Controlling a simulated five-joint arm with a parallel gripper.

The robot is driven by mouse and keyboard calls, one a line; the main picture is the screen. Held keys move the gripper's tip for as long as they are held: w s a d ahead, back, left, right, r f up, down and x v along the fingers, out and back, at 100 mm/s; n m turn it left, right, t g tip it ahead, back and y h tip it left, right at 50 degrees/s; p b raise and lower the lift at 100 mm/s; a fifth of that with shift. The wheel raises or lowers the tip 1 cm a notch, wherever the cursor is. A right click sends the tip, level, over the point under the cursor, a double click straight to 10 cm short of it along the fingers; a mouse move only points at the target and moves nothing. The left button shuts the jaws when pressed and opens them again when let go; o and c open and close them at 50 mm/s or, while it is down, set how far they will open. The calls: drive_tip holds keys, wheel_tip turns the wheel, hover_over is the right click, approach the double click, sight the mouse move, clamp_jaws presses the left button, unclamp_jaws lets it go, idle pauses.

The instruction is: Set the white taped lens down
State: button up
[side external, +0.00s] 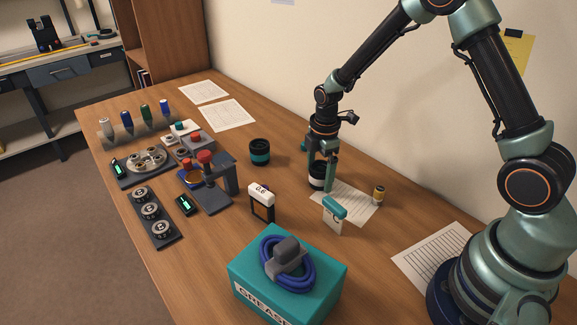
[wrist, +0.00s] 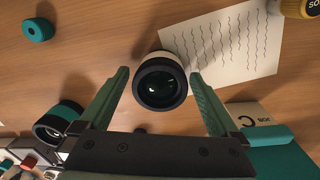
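The white taped lens (side external: 317,176) is black with a pale band and stands upright on the desk at the left edge of a written sheet. In the wrist view the lens (wrist: 160,83) shows its dark glass face, with the white band along its far side. My gripper (side external: 322,180) is down around it, one finger on each side. In the wrist view my gripper (wrist: 158,76) is open, with wood showing between each finger and the lens. The fingers partly hide the lens in the side view.
A teal-banded lens (side external: 259,152) stands to the left. The written sheet (side external: 350,207) lies beside my gripper. A teal grease box (side external: 258,275) stands in front.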

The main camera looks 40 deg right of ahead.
sight(323, 167)
drive_tip(key=shift+r, duration=0.1)
wheel_tip(323, 167, up, 12)
drive_tip(key=s+a+r+m+t, duration=0.2)
drive_tip(key=s+r+m+t, duration=0.3)
drive_tip(key=s+r+m, duration=0.6)
drive_tip(key=s+m, duration=0.3)
drive_tip(key=m, duration=0.1)
drive_tip(key=shift+s+a+r, duration=0.15)
drive_tip(key=shift+s+r, duration=0.1)
drive_tip(key=shift+s, duration=0.05)
